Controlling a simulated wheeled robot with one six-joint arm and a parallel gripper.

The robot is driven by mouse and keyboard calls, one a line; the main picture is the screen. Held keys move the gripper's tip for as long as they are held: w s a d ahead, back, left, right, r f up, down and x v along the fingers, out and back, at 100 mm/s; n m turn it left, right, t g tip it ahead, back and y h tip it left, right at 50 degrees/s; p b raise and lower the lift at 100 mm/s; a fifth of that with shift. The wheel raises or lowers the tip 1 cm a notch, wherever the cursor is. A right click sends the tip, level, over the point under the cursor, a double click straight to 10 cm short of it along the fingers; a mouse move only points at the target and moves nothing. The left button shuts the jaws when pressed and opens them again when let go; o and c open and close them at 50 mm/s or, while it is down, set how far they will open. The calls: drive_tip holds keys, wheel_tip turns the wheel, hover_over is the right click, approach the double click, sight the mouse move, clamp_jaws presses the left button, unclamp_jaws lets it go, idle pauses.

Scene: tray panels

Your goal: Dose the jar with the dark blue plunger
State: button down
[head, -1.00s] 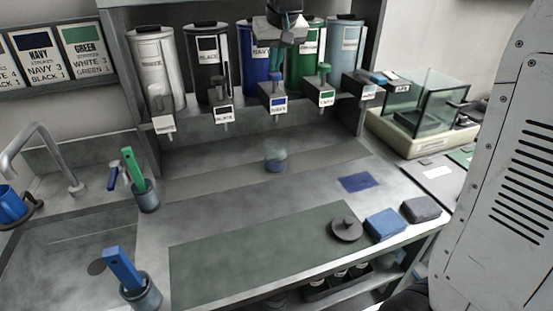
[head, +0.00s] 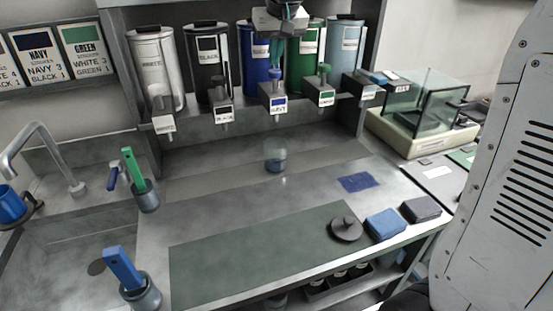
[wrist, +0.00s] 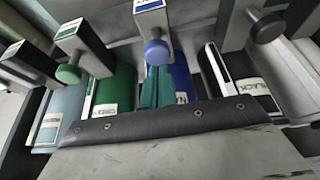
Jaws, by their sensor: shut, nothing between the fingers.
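The dark blue plunger knob (wrist: 157,51) stands on the dispenser marked NAVY; in the head view it shows below my gripper, at the front of the navy canister (head: 256,66). The clear jar (head: 275,157) stands upright on the bench below the navy dispenser, with dark blue in its lower part. My gripper (head: 288,30) is at the top of the head view, above and in front of the navy and green canisters. Its teal fingers (wrist: 160,88) are shut and empty, close to the blue knob in the wrist view; I cannot tell if they touch it.
White (head: 152,62), black (head: 207,60), green (head: 303,62) and pale blue canisters stand beside the navy one, each with a plunger. A glass-walled scale (head: 425,110) is at right.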

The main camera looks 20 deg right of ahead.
sight(275, 71)
drive_tip(key=shift+f, duration=2)
drive_tip(key=shift+r, duration=2.05)
drive_tip(key=shift+f, duration=0.2)
drive_tip(key=shift+f, duration=1.8)
drive_tip(key=shift+r, duration=2)
drive_tip(key=shift+r, duration=0.1)
